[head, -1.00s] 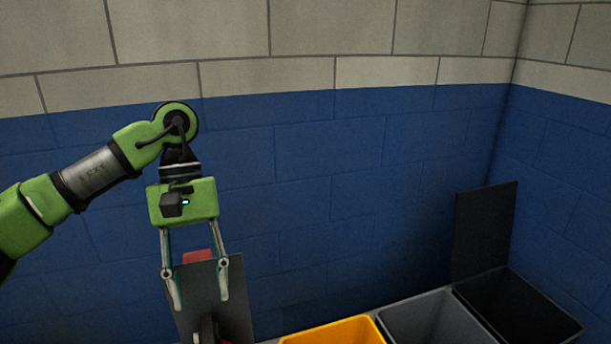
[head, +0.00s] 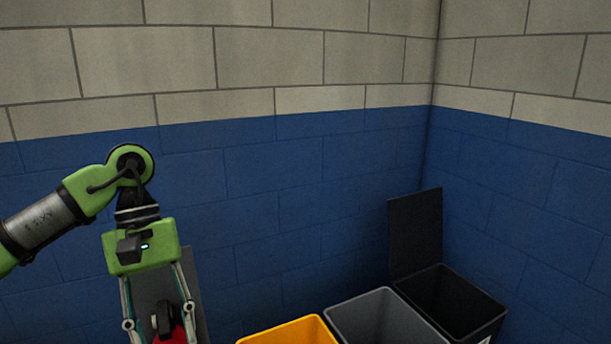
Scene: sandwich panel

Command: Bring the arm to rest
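My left gripper (head: 161,318) hangs fingers-down at the lower left of the head view. Its two fingers stand wide apart, and I see nothing held between them. The tips are at or near the bottom edge of the picture. A red item with a black part (head: 163,318) shows between the fingers; I cannot tell what it is or how far below it lies. My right arm and gripper are not in view.
A dark upright panel (head: 196,296) stands behind the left gripper. A yellow bin (head: 290,332), a grey bin (head: 350,310) and a black bin (head: 480,305) with a raised lid (head: 416,232) stand along the blue and grey block wall (head: 290,190). The space above the bins is clear.

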